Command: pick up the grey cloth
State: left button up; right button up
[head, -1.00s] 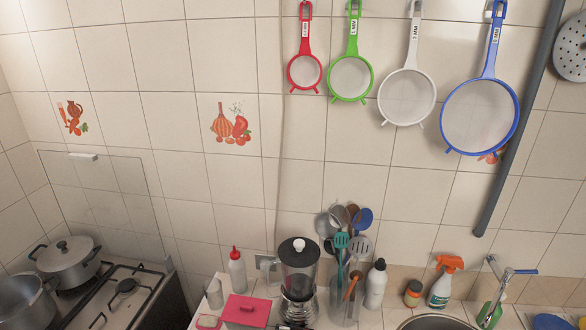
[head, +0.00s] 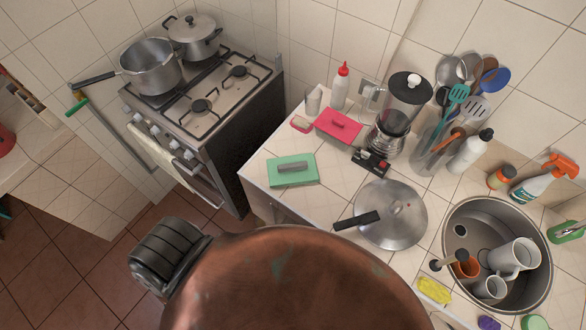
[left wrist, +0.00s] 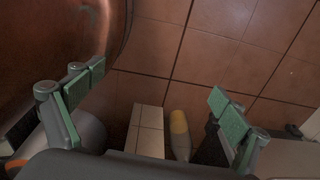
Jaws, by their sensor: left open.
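I cannot make out a cloth that is clearly grey. A pale cloth-like piece (head: 150,150) hangs at the oven front in the head view; I cannot tell if it is the grey cloth. My left gripper (left wrist: 157,97) shows in the left wrist view, with its green-padded fingers spread wide and nothing between them. It is over the reddish floor tiles. Neither gripper can be made out in the head view, where the lower middle is blocked.
The stove (head: 200,105) holds two pots. The sink (head: 480,215) holds mugs. Floor at the left is open.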

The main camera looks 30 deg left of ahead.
aim_at(298, 168)
jog(key=u, duration=0.75)
